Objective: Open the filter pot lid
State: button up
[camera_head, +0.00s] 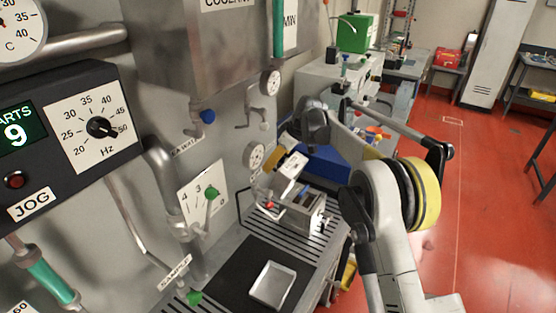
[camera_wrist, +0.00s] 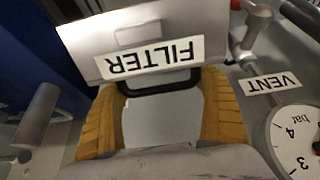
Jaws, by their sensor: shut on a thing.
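The filter pot (camera_head: 307,214) is a grey metal box on the slatted bench by the wall. Its lid (camera_head: 286,172) is tilted up above the pot, with a white label on its face. In the wrist view the lid (camera_wrist: 95,42) shows its FILTER label (camera_wrist: 150,58) upside down and a dark handle (camera_wrist: 165,84) at its near edge. My gripper (camera_wrist: 163,92) has its two yellow fingers on either side of this handle and is shut on it. In the head view my gripper (camera_head: 293,153) is at the lid, partly hidden by my arm.
A shallow metal tray (camera_head: 272,284) lies on a black mat in front of the pot. A pressure gauge (camera_wrist: 297,140) and VENT label (camera_wrist: 270,83) are close on the right in the wrist view.

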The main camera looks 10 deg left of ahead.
dwell(0.3)
jog(key=o, duration=1.2)
jog(key=shift+r, duration=0.1)
jog(key=v, duration=1.1)
jog(key=shift+s+d+r, duration=0.1)
jog(key=shift+d+r, duration=0.1)
jog(key=shift+r, duration=0.15)
